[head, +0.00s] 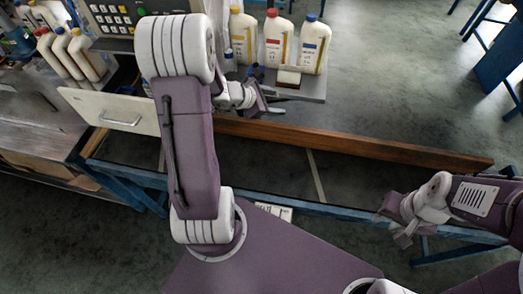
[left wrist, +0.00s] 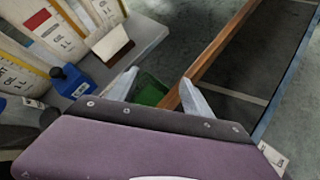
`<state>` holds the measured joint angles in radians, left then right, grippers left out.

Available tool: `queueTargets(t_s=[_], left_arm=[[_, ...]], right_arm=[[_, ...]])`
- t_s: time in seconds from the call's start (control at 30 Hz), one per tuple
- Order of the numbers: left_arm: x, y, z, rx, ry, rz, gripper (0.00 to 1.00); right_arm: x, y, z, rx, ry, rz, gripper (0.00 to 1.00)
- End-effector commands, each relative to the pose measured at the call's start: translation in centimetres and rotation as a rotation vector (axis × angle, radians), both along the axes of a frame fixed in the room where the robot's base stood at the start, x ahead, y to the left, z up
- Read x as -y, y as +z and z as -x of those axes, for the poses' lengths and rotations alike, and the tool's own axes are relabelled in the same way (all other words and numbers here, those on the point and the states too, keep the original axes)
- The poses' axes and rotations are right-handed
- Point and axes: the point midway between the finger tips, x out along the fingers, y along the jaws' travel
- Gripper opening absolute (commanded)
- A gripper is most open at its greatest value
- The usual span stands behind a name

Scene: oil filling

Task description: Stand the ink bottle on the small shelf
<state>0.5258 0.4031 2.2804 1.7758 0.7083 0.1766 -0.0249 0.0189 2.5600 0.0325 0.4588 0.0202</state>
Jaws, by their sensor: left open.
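A small dark-blue object (head: 257,73), which looks like the ink bottle, stands on the grey shelf (head: 312,91) near its left end. In the left wrist view this blue object (left wrist: 68,80) is upright, left of my fingers and apart from them. My left gripper (head: 274,101) is open at the shelf's front edge. In the left wrist view nothing is held between its fingertips (left wrist: 158,82); a green patch shows beyond them. My right gripper (head: 393,227) is far to the right, away from the shelf; its finger opening is unclear.
Oil bottles with yellow, red and blue caps (head: 277,40) line the back of the shelf. A white card on a brown base (head: 289,76) is at the front. A wooden beam (head: 350,145) runs below. A panel with a handle (head: 113,112) juts out left. More bottles stand far left.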

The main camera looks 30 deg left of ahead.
Motion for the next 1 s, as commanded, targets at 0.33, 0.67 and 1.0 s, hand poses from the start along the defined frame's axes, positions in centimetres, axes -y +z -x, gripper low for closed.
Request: queueTargets(t_s=[0.33, 0.67, 1.0], left_arm=[[9.2, -4.1, 18.0, -0.022, -1.616, -0.918, 0.58], [7.3, -3.9, 19.3, 0.071, -2.040, -1.213, 0.58], [7.3, -3.9, 19.3, 0.068, -2.035, -1.209, 0.58]], right_arm=[[0.0, 0.0, 0.0, 0.000, 0.000, 0.000, 0.32], [0.0, 0.0, 0.0, 0.000, 0.000, 0.000, 0.32], [0.0, 0.0, 0.0, 0.000, 0.000, 0.000, 0.32]])
